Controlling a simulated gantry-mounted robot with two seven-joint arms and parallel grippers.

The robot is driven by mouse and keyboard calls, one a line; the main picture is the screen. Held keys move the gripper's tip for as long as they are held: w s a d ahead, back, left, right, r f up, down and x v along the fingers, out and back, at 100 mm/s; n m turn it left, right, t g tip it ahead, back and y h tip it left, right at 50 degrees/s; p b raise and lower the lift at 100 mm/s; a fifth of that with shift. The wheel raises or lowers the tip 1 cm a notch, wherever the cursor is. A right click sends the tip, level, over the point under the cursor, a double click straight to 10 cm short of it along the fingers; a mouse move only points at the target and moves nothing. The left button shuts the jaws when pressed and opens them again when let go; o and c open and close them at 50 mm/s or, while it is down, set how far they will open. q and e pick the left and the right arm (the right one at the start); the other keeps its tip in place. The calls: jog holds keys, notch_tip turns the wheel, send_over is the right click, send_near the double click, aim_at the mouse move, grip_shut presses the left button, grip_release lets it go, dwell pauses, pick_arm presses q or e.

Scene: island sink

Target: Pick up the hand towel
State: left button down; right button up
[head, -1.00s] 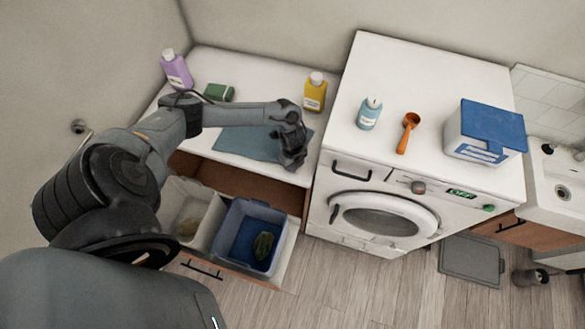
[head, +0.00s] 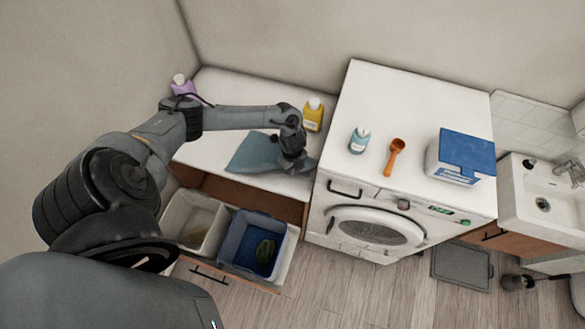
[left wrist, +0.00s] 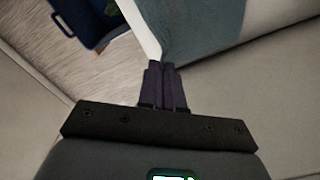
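The hand towel (head: 249,154) is a flat blue-grey cloth on the white counter, left of the washing machine. Its right part is under and behind my left gripper (head: 293,168), at the counter's front right edge. In the left wrist view the towel (left wrist: 205,25) runs up to the tips of my left gripper (left wrist: 165,70). The two fingers are close together with the towel's edge between their tips. Most of the towel still lies on the counter and looks rumpled near the gripper. My right gripper is not in view.
A yellow bottle (head: 313,114) stands behind the gripper, and a purple bottle (head: 182,87) at the back left. Below, an open drawer holds a blue bin (head: 228,248) and a pale bin (head: 170,212). The washing machine (head: 335,211) carries a bottle, an orange scoop and a blue-lidded box.

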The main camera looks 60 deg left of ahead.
pick_arm(q)
jog(key=shift+f, duration=0.1)
notch_tip(320, 180, up, 27)
dwell(1.7)
notch_tip(320, 180, up, 9)
dwell(0.9)
dwell(0.3)
